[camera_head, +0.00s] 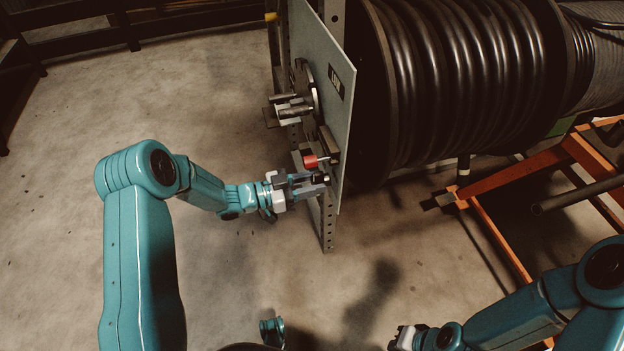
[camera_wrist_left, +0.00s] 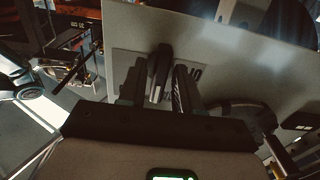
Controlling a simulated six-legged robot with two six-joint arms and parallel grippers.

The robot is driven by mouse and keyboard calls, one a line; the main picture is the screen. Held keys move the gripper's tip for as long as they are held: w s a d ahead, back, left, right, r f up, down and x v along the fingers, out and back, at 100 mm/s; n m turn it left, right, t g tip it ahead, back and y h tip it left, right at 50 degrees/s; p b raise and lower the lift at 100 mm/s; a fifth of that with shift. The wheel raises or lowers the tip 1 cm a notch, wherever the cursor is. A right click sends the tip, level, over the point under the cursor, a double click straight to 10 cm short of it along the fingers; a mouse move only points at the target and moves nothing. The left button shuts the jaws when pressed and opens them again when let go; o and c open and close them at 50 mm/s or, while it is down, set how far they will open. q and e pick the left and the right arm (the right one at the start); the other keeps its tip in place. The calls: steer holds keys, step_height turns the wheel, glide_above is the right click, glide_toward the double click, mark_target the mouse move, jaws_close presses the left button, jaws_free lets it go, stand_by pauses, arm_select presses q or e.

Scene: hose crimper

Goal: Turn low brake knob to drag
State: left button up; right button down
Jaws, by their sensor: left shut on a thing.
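My left gripper (camera_head: 318,183) reaches the grey panel (camera_head: 334,125) from the left, low on the panel's face. It is shut on a dark knob (camera_head: 325,179), which is mostly hidden by the fingers. In the left wrist view my left gripper (camera_wrist_left: 158,90) has one finger on each side of the dark upright knob (camera_wrist_left: 158,72), in front of a pale plate with dark marks partly covered by the fingers. A red piece (camera_head: 310,161) sits just above the fingers. My right gripper (camera_head: 403,338) is at the bottom edge; its fingers are too small to read.
A dark wheel-like fitting with grey bars (camera_head: 292,109) sticks out higher on the panel, beside a dark label (camera_head: 335,83). A large black hose reel (camera_head: 450,90) stands behind the panel. An orange frame (camera_head: 520,175) is at right. The floor at left is clear.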

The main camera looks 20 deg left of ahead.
arm_select(q)
steer(key=n+p, duration=0.1)
steer(key=n, duration=0.4)
steer(key=shift+n+p, duration=0.3)
steer(key=shift+n, duration=0.1)
stand_by(0.4)
steer(key=o, duration=0.7)
steer(key=p+v, duration=0.3)
steer(key=v, duration=1.3)
steer(key=shift+s+a, duration=0.1)
steer(key=shift+s, duration=0.1)
